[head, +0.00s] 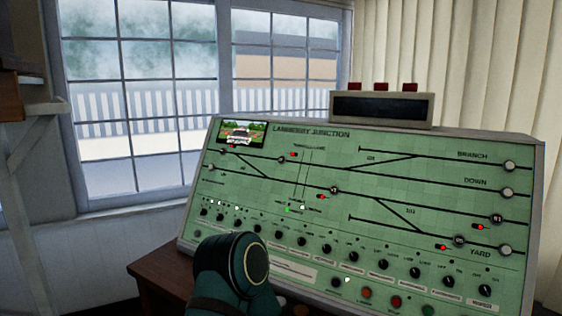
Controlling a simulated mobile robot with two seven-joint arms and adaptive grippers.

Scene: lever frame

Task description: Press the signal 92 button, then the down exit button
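The green control panel (290,180), headed "Langberry Junction" or similar, slopes up ahead with a track diagram on it. A round pale button (505,193) ends the line marked DOWN at the panel's right side. Further round buttons sit on the tracks, such as one at centre (334,190) and one at right (496,218). Their small numbers are too blurred for me to tell which is signal 92. A dark teal link of my arm is at the bottom, in front of the panel's lower left. Neither gripper's fingers show.
Several black rotary knobs line the panel's lower part, with coloured buttons (396,302) below. A dark box with red tops (381,106) stands on the panel's upper edge. A wooden desk (160,283) lies below left. A window (150,90) and pale curtain (470,60) stand behind.

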